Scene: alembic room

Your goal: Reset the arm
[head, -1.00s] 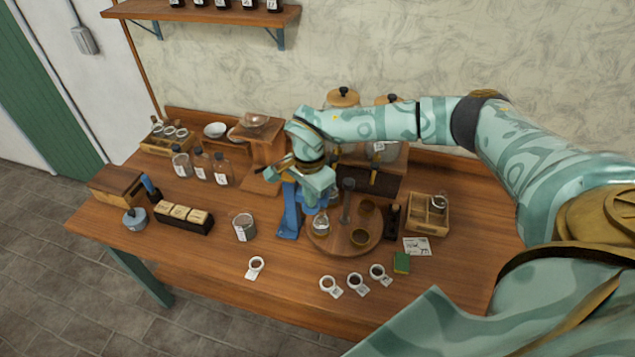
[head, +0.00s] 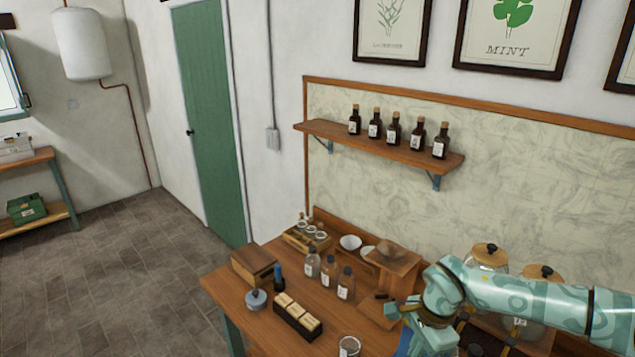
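My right arm (head: 530,300) comes in from the right edge, teal with a pale swirl pattern. Its wrist bends down over the right part of the wooden workbench (head: 262,300). My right gripper (head: 405,318) is small at the lower edge, near a wooden stand (head: 396,265) and just right of a clear jar (head: 349,346). Its fingers are partly hidden and blend with things behind, so I cannot tell whether they are apart or hold anything. My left gripper is not in view.
Labelled bottles (head: 329,270), a box of pale blocks (head: 296,318) and a wooden box (head: 253,263) crowd the bench. Lidded glass jars (head: 488,258) stand behind my arm. A shelf (head: 385,145) with dark bottles hangs above. The floor (head: 130,270) at left is clear.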

